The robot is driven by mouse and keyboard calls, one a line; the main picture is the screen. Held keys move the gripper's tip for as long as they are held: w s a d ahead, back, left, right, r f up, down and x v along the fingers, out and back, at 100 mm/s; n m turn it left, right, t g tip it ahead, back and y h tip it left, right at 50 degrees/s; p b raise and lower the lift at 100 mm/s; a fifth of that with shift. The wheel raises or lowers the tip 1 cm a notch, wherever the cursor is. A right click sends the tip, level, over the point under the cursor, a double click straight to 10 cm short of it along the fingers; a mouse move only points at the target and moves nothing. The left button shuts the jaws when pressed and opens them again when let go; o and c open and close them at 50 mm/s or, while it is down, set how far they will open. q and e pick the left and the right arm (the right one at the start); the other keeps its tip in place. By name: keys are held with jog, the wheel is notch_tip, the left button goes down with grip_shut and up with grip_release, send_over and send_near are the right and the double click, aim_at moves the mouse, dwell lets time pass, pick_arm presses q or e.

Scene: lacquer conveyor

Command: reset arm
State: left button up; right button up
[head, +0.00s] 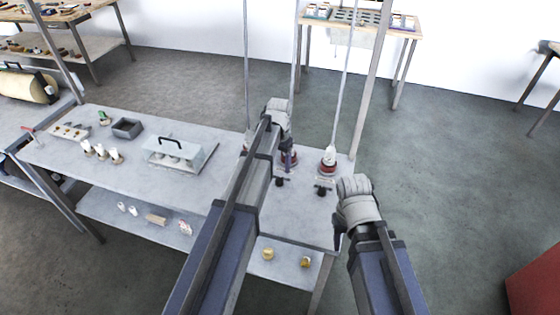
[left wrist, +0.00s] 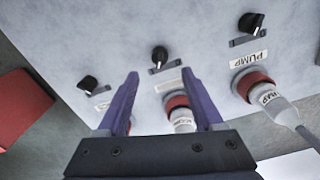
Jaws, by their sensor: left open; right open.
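My left gripper (head: 287,162) is above the right end of the grey bench, over a fitting with a red ring. In the left wrist view its two purple fingers (left wrist: 160,100) are spread apart, with nothing gripped. A white labelled fitting with a red collar (left wrist: 180,118) shows between and beyond them; I cannot tell whether they touch it. My right arm is folded at the bench's right edge; its gripper (head: 338,240) shows only as a small dark part below the grey wrist, mostly hidden.
The grey bench (head: 225,135) holds a covered box (head: 178,155), a dark tray (head: 127,128) and small white jars. A red-ringed fitting (head: 329,160) with a hose stands right of my left gripper, near black knobs (head: 322,190). Open floor lies right.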

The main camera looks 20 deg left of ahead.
pick_arm(q)
jog(key=s+d, duration=0.6)
jog(key=s, duration=0.6)
jog(key=s+d+y, duration=0.1)
jog(key=s+d, duration=0.6)
jog(key=s, duration=0.5)
jog(key=shift+s+d, duration=0.25)
jog(key=shift+s, duration=0.05)
jog(key=shift+r, duration=0.1)
jog(key=shift+c, duration=0.3)
